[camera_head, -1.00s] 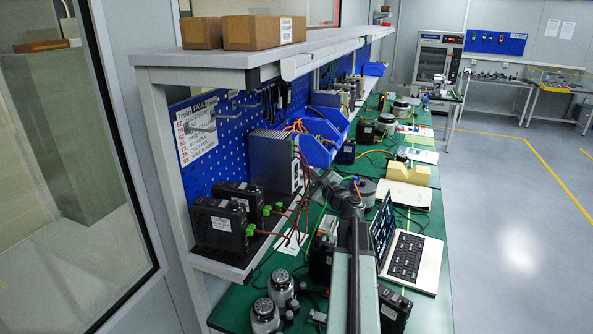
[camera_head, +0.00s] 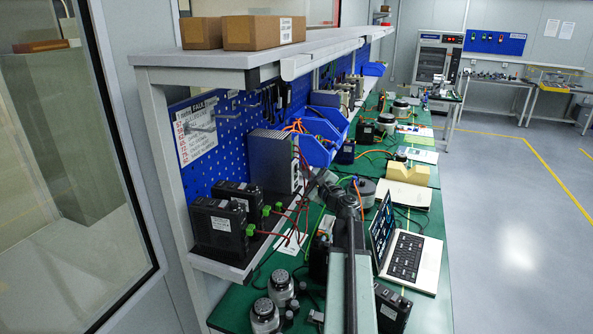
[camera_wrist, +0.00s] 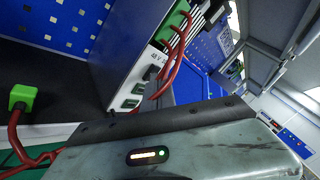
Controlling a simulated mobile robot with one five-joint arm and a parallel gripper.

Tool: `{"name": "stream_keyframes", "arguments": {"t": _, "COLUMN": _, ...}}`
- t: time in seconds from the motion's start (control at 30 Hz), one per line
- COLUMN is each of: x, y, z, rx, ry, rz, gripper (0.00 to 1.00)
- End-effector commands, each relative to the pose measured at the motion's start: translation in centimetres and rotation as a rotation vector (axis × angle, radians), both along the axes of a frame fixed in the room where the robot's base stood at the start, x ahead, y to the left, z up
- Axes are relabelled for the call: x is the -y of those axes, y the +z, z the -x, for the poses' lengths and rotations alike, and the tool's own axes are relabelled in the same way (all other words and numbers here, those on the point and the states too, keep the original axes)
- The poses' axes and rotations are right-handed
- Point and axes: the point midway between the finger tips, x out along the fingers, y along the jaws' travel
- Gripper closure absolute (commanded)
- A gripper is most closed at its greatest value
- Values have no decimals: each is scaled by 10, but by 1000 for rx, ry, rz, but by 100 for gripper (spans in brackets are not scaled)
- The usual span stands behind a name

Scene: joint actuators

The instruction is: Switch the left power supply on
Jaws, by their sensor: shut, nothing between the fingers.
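The left power supply (camera_head: 270,158) is a grey finned box with a pale front panel, standing on the low shelf against the blue pegboard. In the wrist view its front panel (camera_wrist: 150,72) is close, with a green connector and red cables at the top, a dark rocker-like part below, and green-marked openings lower down. The switch position cannot be read. My gripper (camera_head: 314,180) is just in front of this panel, shut and empty. Its fingertips are not clear in either view, and contact with the panel cannot be told.
Two black boxes (camera_head: 222,222) with green plugs stand nearer on the shelf. Red cables (camera_head: 290,218) hang beside my arm. Blue bins (camera_head: 320,148) lie beyond the supply. An open laptop (camera_head: 408,258) and silver motors (camera_head: 268,312) crowd the green bench.

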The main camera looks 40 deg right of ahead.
Motion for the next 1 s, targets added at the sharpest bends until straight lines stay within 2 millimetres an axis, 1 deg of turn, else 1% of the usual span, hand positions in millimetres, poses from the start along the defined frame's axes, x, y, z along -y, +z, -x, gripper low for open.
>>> {"name": "stream_keyframes", "arguments": {"t": 0.47, "x": -1, "y": 0, "z": -2, "rx": 1, "ry": 1, "rz": 0, "gripper": 100}}
{"name": "stream_keyframes", "arguments": {"t": 0.77, "x": 6, "y": 0, "z": 9, "rx": 0, "ry": 0, "rz": 0, "gripper": 100}}
{"name": "stream_keyframes", "arguments": {"t": 1.0, "x": 7, "y": 0, "z": 9, "rx": 1, "ry": 1, "rz": 0, "gripper": 100}}
